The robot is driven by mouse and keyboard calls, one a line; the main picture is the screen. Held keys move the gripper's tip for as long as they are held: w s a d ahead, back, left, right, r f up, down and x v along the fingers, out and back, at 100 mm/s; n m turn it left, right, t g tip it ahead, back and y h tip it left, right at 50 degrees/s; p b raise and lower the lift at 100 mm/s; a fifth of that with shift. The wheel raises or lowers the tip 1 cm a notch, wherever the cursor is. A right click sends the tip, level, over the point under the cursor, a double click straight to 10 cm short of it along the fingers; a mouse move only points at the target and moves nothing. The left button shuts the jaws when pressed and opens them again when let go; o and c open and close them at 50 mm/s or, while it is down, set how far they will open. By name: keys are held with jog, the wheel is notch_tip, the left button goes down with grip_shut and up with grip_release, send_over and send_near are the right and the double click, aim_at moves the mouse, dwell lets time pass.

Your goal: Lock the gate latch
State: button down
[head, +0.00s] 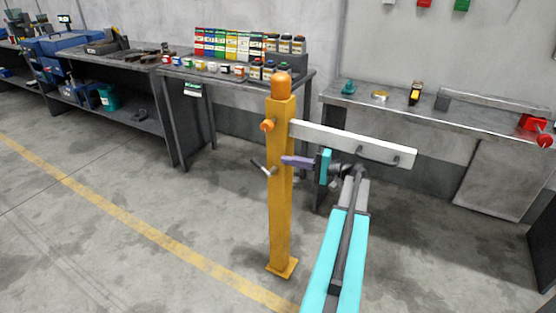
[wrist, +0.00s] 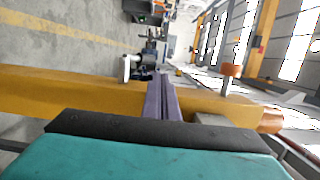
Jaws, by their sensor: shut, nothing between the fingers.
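An orange-yellow gate post (head: 281,215) with a rounded orange cap (head: 281,86) stands upright on the floor. A white gate bar (head: 350,142) with a dark grip handle (head: 380,155) reaches right from its upper part. An orange knob (head: 267,125) is on the post's left side. Below it a short lever with a pale end (head: 261,168) sticks out; a pale-ended piece also shows in the wrist view (wrist: 126,68). My gripper (head: 283,160) has its purple fingers together and empty, tips overlapping the post's right edge. In the wrist view they cross the post; contact is unclear.
A bench with paint cans (head: 235,72) stands behind the post. Another bench (head: 400,106) at right holds tape and tools. A long workbench (head: 140,60) is at left. The floor left of the post is clear, with a yellow line (head: 150,233).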

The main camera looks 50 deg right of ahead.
jog(key=shift+v, duration=1.45)
jog(key=shift+a+f, duration=0.1)
jog(key=w+a+f+n+g+y+p, duration=0.1)
jog(key=w+a+f+g, duration=0.3)
jog(key=a+f, duration=0.75)
jog(key=w+a+f+n+g+y+p, duration=0.15)
jog(key=w+a+f+g, duration=0.3)
jog(key=a+f, duration=0.75)
jog(key=s+a+f+n+g+h+p, duration=0.1)
jog(key=s+a+f+g, duration=0.25)
jog(key=a, duration=0.55)
jog(key=s+a+f+n+g+h+p, duration=0.1)
jog(key=s+a+f+n+g, duration=0.15)
jog(key=s+a+f, duration=0.4)
jog(key=s+a+f+n+g+h+p, duration=0.1)
jog(key=s+a+f+g, duration=0.15)
jog(key=a, duration=0.75)
jog(key=s+a+f+n+g+h+p, duration=0.1)
jog(key=s+a+f+n+g+h, duration=0.1)
jog(key=s, duration=0.6)
jog(key=s+a+f+n+g+h+p, duration=0.1)
jog(key=s+n+h, duration=0.3)
jog(key=s, duration=0.4)
jog(key=shift+a+f+g+h+p, duration=0.4)
jog(key=shift+a+f+g+h, duration=0.2)
jog(key=shift+g, duration=0.3)
